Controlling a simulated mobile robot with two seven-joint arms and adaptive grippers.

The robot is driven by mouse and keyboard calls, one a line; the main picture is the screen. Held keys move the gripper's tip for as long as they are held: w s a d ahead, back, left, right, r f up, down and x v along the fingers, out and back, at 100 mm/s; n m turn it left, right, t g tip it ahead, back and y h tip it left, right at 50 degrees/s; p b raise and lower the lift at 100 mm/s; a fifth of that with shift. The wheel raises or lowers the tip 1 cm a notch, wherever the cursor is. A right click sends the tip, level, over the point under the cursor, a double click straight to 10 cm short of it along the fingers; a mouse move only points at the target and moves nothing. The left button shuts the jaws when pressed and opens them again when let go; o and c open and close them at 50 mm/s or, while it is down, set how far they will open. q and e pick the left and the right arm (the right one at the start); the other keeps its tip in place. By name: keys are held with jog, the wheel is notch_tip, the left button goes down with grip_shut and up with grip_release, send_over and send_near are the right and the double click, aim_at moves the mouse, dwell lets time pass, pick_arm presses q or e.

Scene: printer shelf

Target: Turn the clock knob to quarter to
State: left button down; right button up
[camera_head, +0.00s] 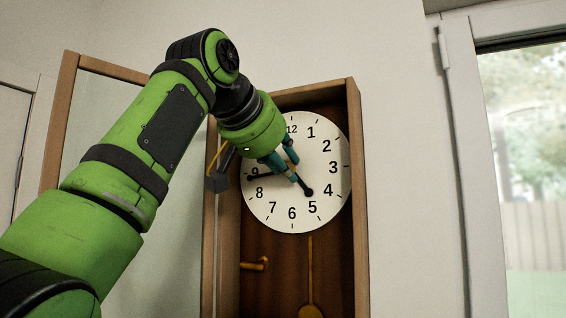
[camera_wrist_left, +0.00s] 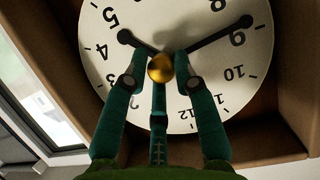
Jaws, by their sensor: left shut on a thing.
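The clock has a round white dial (camera_head: 292,213) with black numerals. My left gripper (camera_head: 291,170) is in front of the dial's middle, its teal fingers reaching in from the upper left. In the left wrist view, the round golden knob (camera_wrist_left: 160,68) sits at the dial's centre, and the left fingers are shut on it. The longer black hand (camera_head: 263,177) has its tip just below the 9. The shorter hand (camera_head: 306,191) points between 4 and 5. In the head view, the knob and the 10 and 11 are hidden behind the gripper. My right gripper is out of view.
The dial sits in a wooden case (camera_head: 356,200) with its glazed door (camera_head: 62,120) open to the left. A brass pendulum (camera_head: 310,311) hangs below the dial, and a brass hook-like part (camera_head: 256,264) is at lower left. A window (camera_head: 520,160) is at right.

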pick_arm(q)
jog(key=shift+w+f+y, duration=0.15)
jog(key=shift+f+y, duration=0.15)
jog(key=shift+f, duration=0.25)
jog(key=c, duration=1.1)
grip_release()
jog(key=shift+o, duration=0.2)
jog(key=shift+a+r, duration=0.1)
jog(key=shift+r, duration=0.1)
jog(key=v, duration=1.2)
